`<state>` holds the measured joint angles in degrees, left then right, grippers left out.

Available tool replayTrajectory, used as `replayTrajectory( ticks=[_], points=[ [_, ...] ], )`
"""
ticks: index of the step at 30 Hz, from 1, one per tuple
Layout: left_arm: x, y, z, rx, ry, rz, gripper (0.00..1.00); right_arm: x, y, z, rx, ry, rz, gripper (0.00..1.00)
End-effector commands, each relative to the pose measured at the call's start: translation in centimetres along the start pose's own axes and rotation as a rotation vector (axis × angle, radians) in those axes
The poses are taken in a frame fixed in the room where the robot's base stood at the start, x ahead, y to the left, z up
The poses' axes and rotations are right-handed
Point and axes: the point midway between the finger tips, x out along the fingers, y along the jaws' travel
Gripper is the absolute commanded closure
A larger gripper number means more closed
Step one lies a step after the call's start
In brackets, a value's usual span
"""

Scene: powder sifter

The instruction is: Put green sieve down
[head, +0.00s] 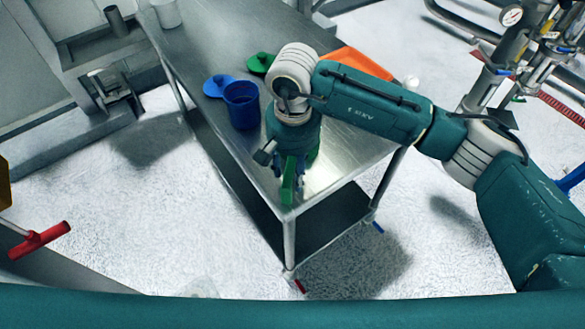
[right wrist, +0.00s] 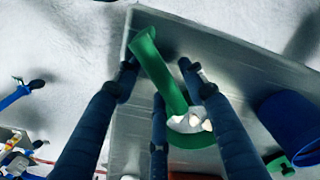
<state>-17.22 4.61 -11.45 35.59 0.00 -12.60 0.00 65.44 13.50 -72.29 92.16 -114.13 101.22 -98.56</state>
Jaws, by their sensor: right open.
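The green sieve (head: 288,190) is at the near corner of the steel table (head: 330,165), its handle pointing toward the corner. In the right wrist view its long green handle (right wrist: 160,65) runs between my fingers to a round green body (right wrist: 195,138) with white material on it. My right gripper (head: 287,168) is above the sieve, pointing down. In the right wrist view its fingers (right wrist: 157,75) are spread on both sides of the handle, open. Whether any finger touches the handle is unclear. My arm hides part of the sieve in the head view. My left gripper is not in view.
A blue cup (head: 241,106), a blue lid-like piece (head: 217,85) and a green piece (head: 260,63) stand left of my arm on the table. An orange item (head: 358,62) lies behind it. A white container (head: 166,12) is at the far end.

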Motion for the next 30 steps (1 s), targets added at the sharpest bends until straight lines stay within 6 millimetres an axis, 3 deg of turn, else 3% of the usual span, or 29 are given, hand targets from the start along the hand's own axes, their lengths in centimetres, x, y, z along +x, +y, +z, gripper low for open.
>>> replayTrajectory(
  ticks=[15, 21, 30],
  points=[
    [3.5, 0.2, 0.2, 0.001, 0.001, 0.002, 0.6, -10.0, -0.1, -0.1, -0.001, 0.006, -0.003, 0.59],
    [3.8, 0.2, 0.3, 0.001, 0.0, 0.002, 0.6, -11.6, -0.1, -0.1, 0.0, 0.004, -0.003, 0.59],
    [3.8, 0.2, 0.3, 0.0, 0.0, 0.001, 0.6, -11.8, 0.0, 0.0, 0.0, 0.003, -0.002, 0.59]
  ],
)
